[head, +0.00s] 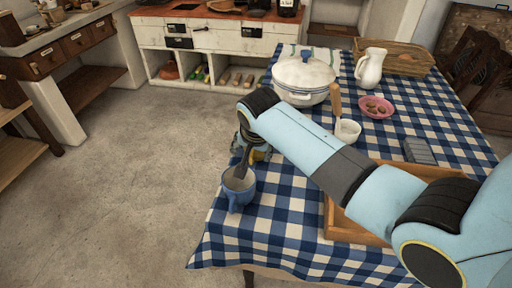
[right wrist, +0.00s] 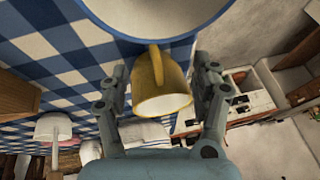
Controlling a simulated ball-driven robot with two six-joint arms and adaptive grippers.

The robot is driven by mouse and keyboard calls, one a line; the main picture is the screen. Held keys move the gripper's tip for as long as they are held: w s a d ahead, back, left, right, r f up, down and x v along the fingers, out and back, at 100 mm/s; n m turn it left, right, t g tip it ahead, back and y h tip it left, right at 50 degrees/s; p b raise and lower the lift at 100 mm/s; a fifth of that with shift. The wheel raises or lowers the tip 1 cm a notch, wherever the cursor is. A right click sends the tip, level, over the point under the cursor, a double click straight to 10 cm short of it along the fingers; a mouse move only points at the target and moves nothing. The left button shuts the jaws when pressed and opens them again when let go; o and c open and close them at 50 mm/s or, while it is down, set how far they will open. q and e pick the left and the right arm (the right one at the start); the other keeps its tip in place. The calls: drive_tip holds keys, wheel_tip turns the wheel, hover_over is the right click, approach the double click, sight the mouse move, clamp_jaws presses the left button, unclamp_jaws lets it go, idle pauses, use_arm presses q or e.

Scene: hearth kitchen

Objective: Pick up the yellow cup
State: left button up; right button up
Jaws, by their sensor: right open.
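The yellow cup (right wrist: 165,85) is between the two fingers of my right gripper (right wrist: 162,70) in the right wrist view, its handle toward the upper left. The fingers stand apart on either side of it, with a gap visible on the left. In the head view only a small part of the yellow cup (head: 262,153) shows at the table's left edge, mostly hidden behind my right gripper (head: 246,155). My left gripper is in neither view.
A blue cup (head: 236,200) stands close in front of the right gripper, and a finger overlaps it in the head view. A white pot (head: 303,80), small white cup (head: 347,131), pink bowl (head: 375,107), jug (head: 370,68) and wooden tray (head: 345,232) share the checked table.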

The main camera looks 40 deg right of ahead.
drive_tip(key=shift+w+d+f, duration=0.15)
drive_tip(key=shift+w+f, duration=0.1)
drive_tip(key=shift+f, duration=0.35)
clamp_jaws()
